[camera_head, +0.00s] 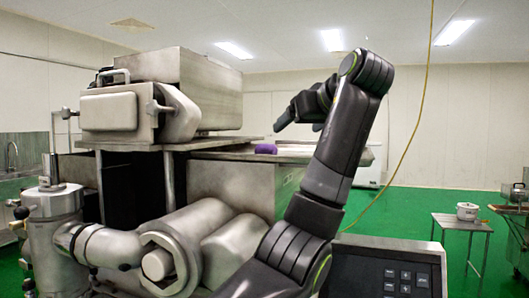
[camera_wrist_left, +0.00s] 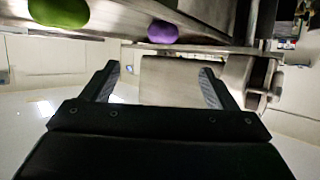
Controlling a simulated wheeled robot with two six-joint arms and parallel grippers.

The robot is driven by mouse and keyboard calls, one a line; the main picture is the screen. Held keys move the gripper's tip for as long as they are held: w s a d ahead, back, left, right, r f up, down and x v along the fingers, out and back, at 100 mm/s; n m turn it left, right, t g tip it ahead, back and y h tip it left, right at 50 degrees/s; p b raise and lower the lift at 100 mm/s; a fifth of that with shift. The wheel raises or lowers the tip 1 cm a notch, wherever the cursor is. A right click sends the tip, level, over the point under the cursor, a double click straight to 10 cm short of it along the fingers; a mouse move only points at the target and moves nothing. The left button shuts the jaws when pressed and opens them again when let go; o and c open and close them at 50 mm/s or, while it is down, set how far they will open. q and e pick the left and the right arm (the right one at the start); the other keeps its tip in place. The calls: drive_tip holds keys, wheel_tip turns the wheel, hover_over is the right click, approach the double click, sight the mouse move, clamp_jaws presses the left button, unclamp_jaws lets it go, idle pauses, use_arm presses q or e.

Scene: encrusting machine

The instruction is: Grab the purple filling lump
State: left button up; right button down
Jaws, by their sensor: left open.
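The purple filling lump (camera_head: 265,149) rests on the metal worktop (camera_head: 310,157) beside the machine in the head view. It also shows in the left wrist view (camera_wrist_left: 163,32), beyond the fingertips and near the top of the picture. My left gripper (camera_head: 293,116) is raised above the worktop, up and to the right of the lump. In the left wrist view its two fingers (camera_wrist_left: 158,70) are spread wide with nothing between them. The lump is apart from both fingers. My right gripper is out of view.
A green lump (camera_wrist_left: 58,12) lies left of the purple one in the left wrist view. The steel encrusting machine (camera_head: 190,90) stands left of my arm. A control panel (camera_head: 390,275) is at the bottom right. A yellow cable (camera_head: 413,140) hangs at right.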

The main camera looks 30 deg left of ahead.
sight(271, 147)
use_arm(q)
drive_tip(key=p+x, duration=0.7)
drive_tip(key=x, duration=0.3)
drive_tip(key=shift+a, duration=0.25)
drive_tip(key=shift+w+a+f+p, duration=0.2)
drive_tip(key=shift+a+p, duration=0.15)
drive_tip(key=shift+a, duration=0.05)
drive_tip(key=shift+w+a+f+p, duration=0.15)
drive_tip(key=shift+w+a+p, duration=0.1)
drive_tip(key=shift+a+p, duration=0.35)
drive_tip(key=p+x, duration=0.1)
drive_tip(key=x, duration=0.2)
drive_tip(key=shift+a+f+p, duration=0.3)
drive_tip(key=shift+f+p, duration=0.05)
drive_tip(key=shift+p, duration=0.05)
drive_tip(key=shift+d, duration=0.15)
drive_tip(key=shift+c, duration=0.6)
drive_tip(key=c, duration=1)
